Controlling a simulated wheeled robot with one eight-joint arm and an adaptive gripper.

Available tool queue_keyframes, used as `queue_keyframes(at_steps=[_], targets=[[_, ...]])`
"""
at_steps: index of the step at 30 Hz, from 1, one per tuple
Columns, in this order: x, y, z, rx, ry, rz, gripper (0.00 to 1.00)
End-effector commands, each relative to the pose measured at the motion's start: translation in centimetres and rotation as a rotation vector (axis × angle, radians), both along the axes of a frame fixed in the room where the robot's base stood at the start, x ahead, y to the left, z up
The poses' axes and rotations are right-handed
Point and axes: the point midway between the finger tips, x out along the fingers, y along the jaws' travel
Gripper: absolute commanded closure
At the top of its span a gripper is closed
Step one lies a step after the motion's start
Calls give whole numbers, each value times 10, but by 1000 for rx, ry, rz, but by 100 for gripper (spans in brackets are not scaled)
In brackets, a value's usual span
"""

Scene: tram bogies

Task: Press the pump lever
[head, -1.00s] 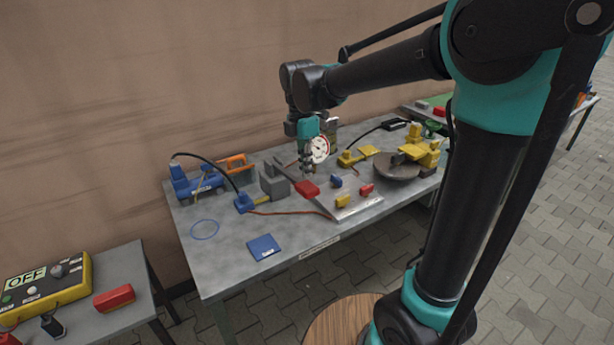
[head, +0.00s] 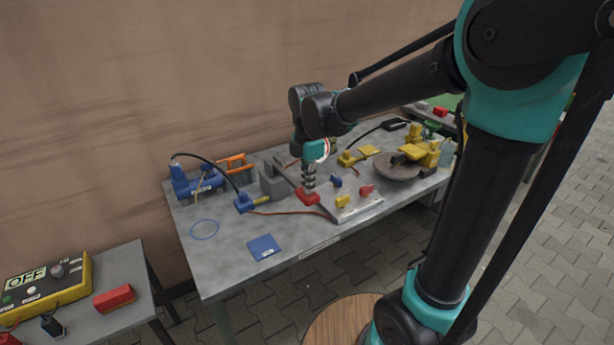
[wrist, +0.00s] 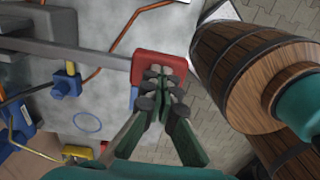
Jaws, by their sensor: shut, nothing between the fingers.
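The pump is a grey block (head: 271,181) on the metal workbench. Its lever is a grey bar (wrist: 85,52) ending in a red handle (head: 306,199). In the wrist view the red handle (wrist: 150,60) is under my fingertips. My gripper (head: 309,187) points down at the handle from above, shut and empty. In the wrist view the closed fingers (wrist: 162,78) overlap the red handle and appear to touch its top. The fingers hide part of the handle.
A tilted grey plate (head: 352,205) with small red, blue and yellow pieces lies to the right of the handle. The gauge is mostly hidden behind my wrist. The bench's front left is fairly clear.

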Motion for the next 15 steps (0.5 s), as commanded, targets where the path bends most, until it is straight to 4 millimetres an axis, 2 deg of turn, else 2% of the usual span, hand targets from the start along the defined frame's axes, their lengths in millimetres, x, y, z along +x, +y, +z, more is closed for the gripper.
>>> queue_keyframes(at_steps=[6, 15], targets=[[-6, -4, -35, 84, -123, -1, 100], [-5, -3, -69, 170, -251, -1, 100]])
